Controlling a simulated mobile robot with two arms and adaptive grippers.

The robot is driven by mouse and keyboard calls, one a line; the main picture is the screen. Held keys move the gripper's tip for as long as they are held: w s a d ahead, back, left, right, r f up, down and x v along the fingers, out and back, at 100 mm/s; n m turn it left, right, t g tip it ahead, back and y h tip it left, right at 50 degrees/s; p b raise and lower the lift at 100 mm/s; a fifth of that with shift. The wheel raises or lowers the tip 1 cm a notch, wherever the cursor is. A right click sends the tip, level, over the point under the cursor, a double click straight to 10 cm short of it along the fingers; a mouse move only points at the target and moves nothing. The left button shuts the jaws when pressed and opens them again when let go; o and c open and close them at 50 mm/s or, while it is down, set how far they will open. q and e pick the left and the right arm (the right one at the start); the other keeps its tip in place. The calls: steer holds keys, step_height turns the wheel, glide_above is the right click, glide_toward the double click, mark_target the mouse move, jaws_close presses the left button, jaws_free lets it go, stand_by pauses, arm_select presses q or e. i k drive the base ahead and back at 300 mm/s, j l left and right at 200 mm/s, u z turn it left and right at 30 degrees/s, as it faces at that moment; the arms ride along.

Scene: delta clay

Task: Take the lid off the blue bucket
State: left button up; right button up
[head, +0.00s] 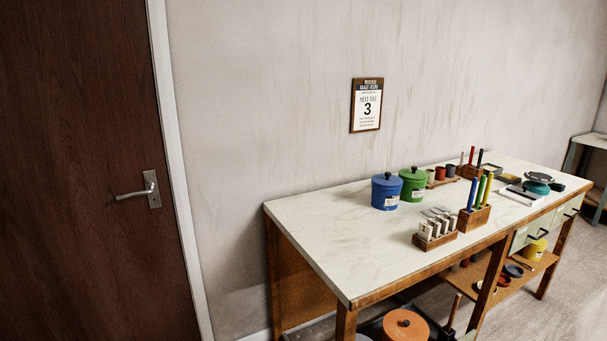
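The blue bucket (385,194) stands upright on the white tabletop, toward the back and left of the items there. Its blue lid (386,179) with a dark knob sits on top. A white label shows on the bucket's front right side. Neither of my grippers is in the head view.
The worktable (320,232) has clear room left and in front of the bucket. A green lidded bucket (412,186) stands close on its right. A wooden block holder (434,238) and a holder with coloured sticks (474,216) stand nearer the front. A closed door (85,180) is at left.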

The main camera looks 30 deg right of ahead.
mark_target(386, 180)
steer(key=l+u, duration=0.2)
steer(key=l, duration=0.3)
steer(key=l+u, duration=0.25)
steer(key=l, duration=0.2)
steer(key=l+u, duration=0.2)
steer(key=l, duration=0.3)
steer(key=k+l+u, duration=0.2)
steer(key=l, duration=0.25)
steer(key=l+u, duration=0.2)
steer(key=l, duration=0.25)
steer(key=k+l+u, duration=0.25)
steer(key=l, duration=0.2)
